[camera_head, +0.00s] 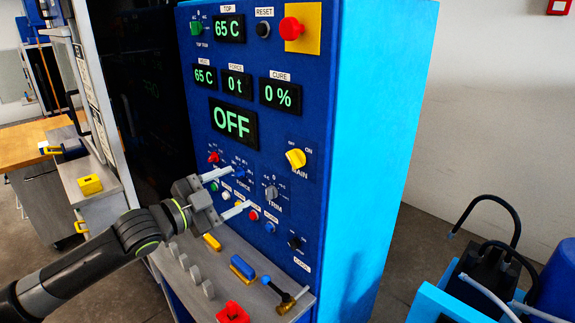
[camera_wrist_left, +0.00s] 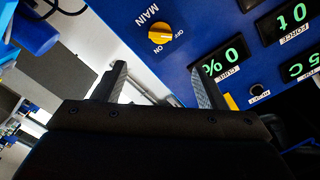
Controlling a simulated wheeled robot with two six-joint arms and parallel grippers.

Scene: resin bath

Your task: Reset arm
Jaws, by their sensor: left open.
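My left gripper (camera_head: 230,191) is open and empty in front of the lower part of the blue control panel (camera_head: 330,135). Its two fingers point at the panel near the FORCE and TRIM knobs; I cannot tell whether they touch it. In the left wrist view the open fingers (camera_wrist_left: 160,88) have nothing between them. The yellow MAIN knob (camera_head: 296,158) is up and right of the fingers, and also shows in the wrist view (camera_wrist_left: 161,34). The large display (camera_head: 232,123) reads OFF. My right gripper is not in view.
A grey ledge (camera_head: 222,277) below the panel holds small coloured tools and a red block (camera_head: 232,313). A red button on a yellow plate (camera_head: 301,27) is at the panel's top. A black device with hoses (camera_head: 487,268) stands at right. A wooden-topped bench (camera_head: 25,147) is at left.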

